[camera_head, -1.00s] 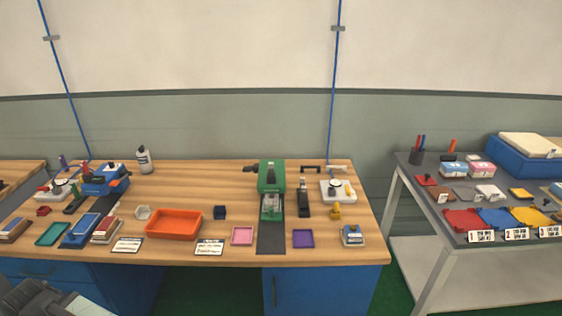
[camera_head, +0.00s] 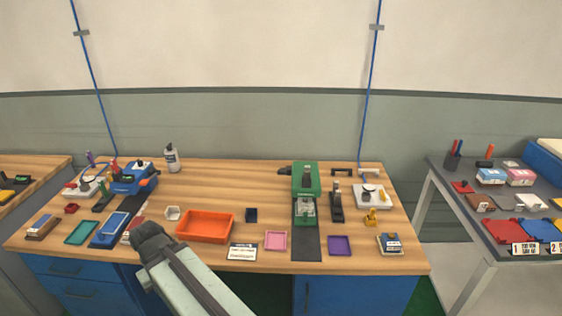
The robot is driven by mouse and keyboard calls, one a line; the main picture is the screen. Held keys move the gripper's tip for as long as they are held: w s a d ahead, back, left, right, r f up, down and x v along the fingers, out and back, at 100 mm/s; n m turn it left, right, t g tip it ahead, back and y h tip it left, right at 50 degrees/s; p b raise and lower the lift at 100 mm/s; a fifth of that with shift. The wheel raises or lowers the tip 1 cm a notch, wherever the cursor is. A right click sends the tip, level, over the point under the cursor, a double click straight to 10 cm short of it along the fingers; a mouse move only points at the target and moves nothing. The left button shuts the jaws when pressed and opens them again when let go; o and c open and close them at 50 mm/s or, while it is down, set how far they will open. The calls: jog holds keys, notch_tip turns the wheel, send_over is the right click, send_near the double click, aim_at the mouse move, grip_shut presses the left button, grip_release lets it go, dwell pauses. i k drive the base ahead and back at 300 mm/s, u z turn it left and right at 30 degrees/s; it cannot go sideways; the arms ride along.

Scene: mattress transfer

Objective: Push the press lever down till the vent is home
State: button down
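A green press (camera_head: 306,178) stands at the back right of the wooden workbench, on a dark strip. A dark part, maybe its lever, sticks out at its left side (camera_head: 285,171). A clear or pale piece (camera_head: 305,210) sits at its front; I cannot make out a vent for sure. A blue press-like device (camera_head: 136,178) stands at the back left. My gripper (camera_head: 150,238) is over the front left of the bench, well left of the green press and apart from it. Its fingers are too unclear to tell open from shut.
An orange tray (camera_head: 205,226) lies right of my gripper. A black upright tool (camera_head: 337,203) stands close right of the green press. Pink (camera_head: 276,240) and purple (camera_head: 340,245) trays lie in front. A grey side table (camera_head: 467,236) stands at the right, across a gap.

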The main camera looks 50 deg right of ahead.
aim_at(282, 171)
jog(key=i, duration=0.85)
jog(key=u, duration=0.05)
